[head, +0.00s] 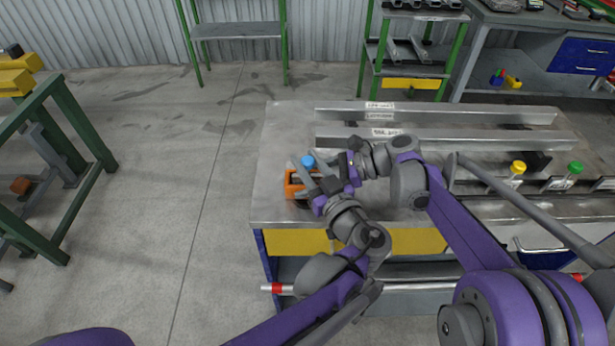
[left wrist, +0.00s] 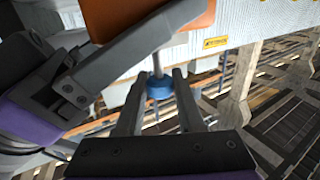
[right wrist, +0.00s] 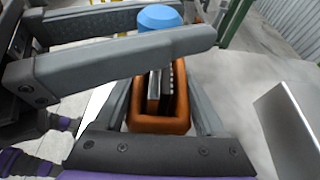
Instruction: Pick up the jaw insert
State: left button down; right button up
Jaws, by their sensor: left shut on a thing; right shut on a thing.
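An orange block-like frame (head: 290,185) stands near the table's left front corner. Grey ridged plates, seemingly the jaw insert (right wrist: 154,90), show inside the orange frame (right wrist: 160,125) in the right wrist view. A blue knob (head: 308,161) on a thin grey stem (left wrist: 157,64) rises beside the frame; how it joins the insert is hidden. My left gripper (head: 308,169) is shut at the blue knob (left wrist: 159,88). My right gripper (head: 312,187) is shut on the orange frame, a finger on either side. The two grippers are crowded together, and a left finger crosses the right wrist view.
Long metal rails (head: 440,113) with labels run along the table (head: 280,135). A yellow knob (head: 518,167) and a green knob (head: 575,167) stand farther right. A green-legged bench (head: 60,110) is at the left. Floor left of the table is clear.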

pick_arm(q)
jog(key=shift+r, duration=0.15)
notch_tip(320, 180, up, 10)
jog(key=shift+f, duration=0.1)
pick_arm(e)
jog(key=o, duration=1.4)
jog(key=shift+o, duration=0.2)
jog(key=shift+d, duration=0.15)
jog(key=v, duration=1.1)
jog(key=shift+d+r, duration=0.2)
jog(key=shift+d, duration=0.1)
